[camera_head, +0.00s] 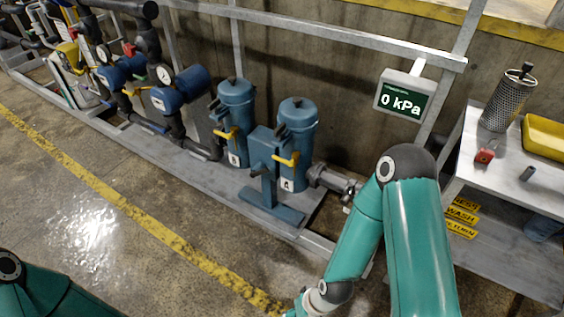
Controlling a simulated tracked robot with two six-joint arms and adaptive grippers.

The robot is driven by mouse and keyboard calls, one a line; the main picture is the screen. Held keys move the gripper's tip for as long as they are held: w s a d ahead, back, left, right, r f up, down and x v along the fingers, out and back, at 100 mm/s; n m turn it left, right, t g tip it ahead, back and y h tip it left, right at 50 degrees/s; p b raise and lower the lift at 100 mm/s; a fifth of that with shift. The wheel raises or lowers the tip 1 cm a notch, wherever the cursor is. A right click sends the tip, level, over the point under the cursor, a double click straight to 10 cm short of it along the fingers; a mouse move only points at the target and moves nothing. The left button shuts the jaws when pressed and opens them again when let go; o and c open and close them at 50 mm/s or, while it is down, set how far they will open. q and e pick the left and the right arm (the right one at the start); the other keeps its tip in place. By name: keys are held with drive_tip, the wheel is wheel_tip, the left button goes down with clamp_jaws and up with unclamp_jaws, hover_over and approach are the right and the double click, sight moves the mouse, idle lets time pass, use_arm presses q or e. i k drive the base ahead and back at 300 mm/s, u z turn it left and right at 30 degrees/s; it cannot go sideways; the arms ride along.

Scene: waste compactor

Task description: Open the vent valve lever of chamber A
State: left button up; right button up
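Chamber A (303,140) is a blue cylinder labelled "A" with a dark knob on its lid. A yellow lever (287,160) sticks out low on its front, above the label. I cannot tell from its markings whether this is the vent lever. A dark handle shows higher, at the upper left of chamber A. Chamber B (236,100), a similar blue cylinder, stands to the left with its own yellow lever (228,133). My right arm reaches down in front, right of chamber A, and its gripper is below the picture. Only a piece of my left arm shows at the bottom left.
A display (402,98) on the rail reads 0 kPa. A blue stand (264,180) is between the chambers, in front. A pipe fitting (333,180) runs right from chamber A. A bench (505,160) at right holds a mesh cylinder (507,100) and yellow tray (545,135). The floor left is clear.

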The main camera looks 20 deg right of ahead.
sight(290, 163)
drive_tip(key=u, duration=1.25)
drive_tip(key=i, duration=0.1)
drive_tip(key=z, duration=2.85)
drive_tip(key=k, duration=0.75)
drive_tip(key=u, duration=2.9)
drive_tip(key=k, duration=0.1)
drive_tip(key=z, duration=1.25)
drive_tip(key=i, duration=1)
drive_tip(key=z, duration=0.05)
